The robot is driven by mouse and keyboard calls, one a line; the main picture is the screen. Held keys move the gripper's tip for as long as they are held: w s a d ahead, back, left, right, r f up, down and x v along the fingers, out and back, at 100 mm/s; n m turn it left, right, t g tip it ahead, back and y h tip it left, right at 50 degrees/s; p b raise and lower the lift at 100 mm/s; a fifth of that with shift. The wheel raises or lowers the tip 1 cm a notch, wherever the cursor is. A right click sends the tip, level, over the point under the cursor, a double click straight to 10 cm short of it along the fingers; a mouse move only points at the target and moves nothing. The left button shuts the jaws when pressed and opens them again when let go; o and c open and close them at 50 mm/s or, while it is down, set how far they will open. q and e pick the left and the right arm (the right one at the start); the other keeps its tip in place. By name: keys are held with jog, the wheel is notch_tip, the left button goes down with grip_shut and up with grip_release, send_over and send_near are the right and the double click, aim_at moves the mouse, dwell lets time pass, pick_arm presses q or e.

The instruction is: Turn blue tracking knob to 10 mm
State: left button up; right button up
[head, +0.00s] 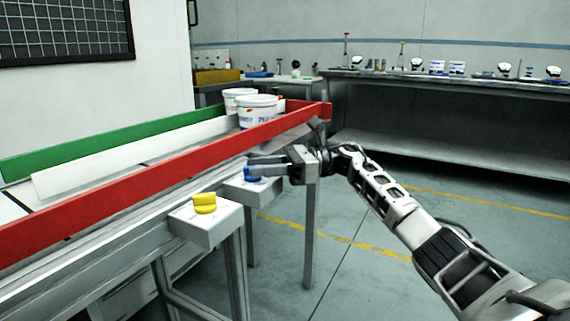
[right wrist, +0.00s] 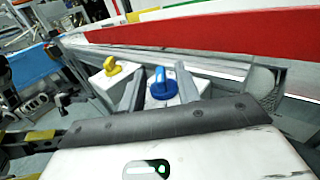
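The blue tracking knob (head: 252,177) sits on a white box on the side of the conveyor frame. It also shows in the right wrist view (right wrist: 163,84), with its raised grip pointing away from the gripper. My right gripper (head: 250,168) reaches in from the right, at the blue knob. In the right wrist view its two fingers (right wrist: 159,84) stand apart, one on each side of the knob, with narrow gaps showing. In the head view the fingers partly hide the knob. No millimetre marking can be read. My left gripper is not in view.
A yellow knob (head: 204,203) on a nearer white box (head: 205,226) stands left of the blue one; it also shows in the right wrist view (right wrist: 112,66). A red rail (head: 150,187) runs just behind both boxes. White tubs (head: 257,112) stand between the rails.

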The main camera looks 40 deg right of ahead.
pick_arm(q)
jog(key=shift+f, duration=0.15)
pick_arm(e)
jog(key=v, duration=1.5)
jog(key=shift+d, duration=0.2)
pick_arm(q)
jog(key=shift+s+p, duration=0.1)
jog(key=shift+p, duration=0.2)
pick_arm(e)
jog(key=shift+s, duration=0.15)
